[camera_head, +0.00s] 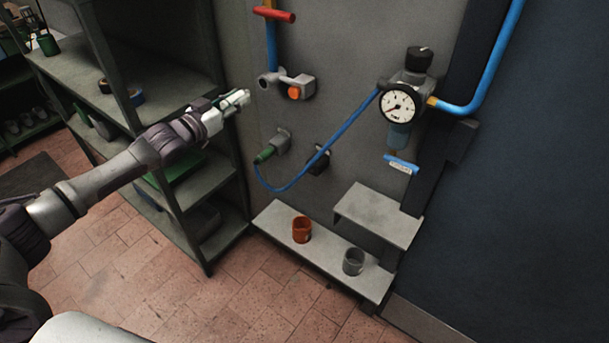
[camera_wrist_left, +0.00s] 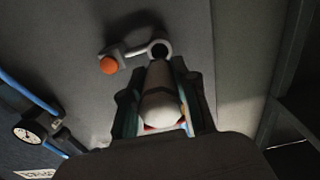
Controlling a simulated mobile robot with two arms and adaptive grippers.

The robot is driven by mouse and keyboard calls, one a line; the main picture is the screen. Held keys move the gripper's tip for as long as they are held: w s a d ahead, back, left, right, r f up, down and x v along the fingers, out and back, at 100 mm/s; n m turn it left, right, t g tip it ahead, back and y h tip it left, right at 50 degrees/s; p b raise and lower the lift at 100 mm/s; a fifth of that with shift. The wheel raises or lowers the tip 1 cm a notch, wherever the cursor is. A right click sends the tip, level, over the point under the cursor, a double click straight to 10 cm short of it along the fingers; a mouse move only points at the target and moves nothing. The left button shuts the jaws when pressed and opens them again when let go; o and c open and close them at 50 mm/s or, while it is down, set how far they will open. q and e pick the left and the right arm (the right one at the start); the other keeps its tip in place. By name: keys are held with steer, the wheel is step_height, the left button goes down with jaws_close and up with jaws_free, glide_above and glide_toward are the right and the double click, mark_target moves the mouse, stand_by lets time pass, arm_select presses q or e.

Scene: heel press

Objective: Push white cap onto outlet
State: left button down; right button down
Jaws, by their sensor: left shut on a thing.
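My left gripper (camera_head: 238,101) is in front of the grey wall panel, at the left of the upper wall fitting. It is shut on a pale, rounded piece, the white cap (camera_wrist_left: 160,108), seen between the fingers in the left wrist view. The cap's far side is partly hidden by the fingers. The outlet (camera_head: 267,82) looks like the round dark opening at the left end of a grey fitting. It also shows in the left wrist view (camera_wrist_left: 160,47), just beyond the held piece. I cannot tell whether they touch. My right gripper is not in view.
An orange knob (camera_head: 294,92) sits beside the outlet. A blue hose (camera_head: 325,152) runs below from a green connector (camera_head: 265,155) to the pressure gauge (camera_head: 397,106). An orange cup (camera_head: 301,229) and grey cup (camera_head: 353,261) stand on a low shelf. Shelving (camera_head: 190,188) stands left.

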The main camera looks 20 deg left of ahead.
mark_target(249, 92)
arm_select(q)
steer(key=shift+x, duration=1.9)
steer(key=shift+p, duration=0.95)
stand_by(0.3)
steer(key=shift+x, duration=1.4)
steer(key=c, duration=1.3)
jaws_free()
steer(key=o, duration=0.5)
steer(key=shift+w+d, duration=0.15)
steer(key=shift+w, duration=0.05)
steer(key=shift+s, duration=0.1)
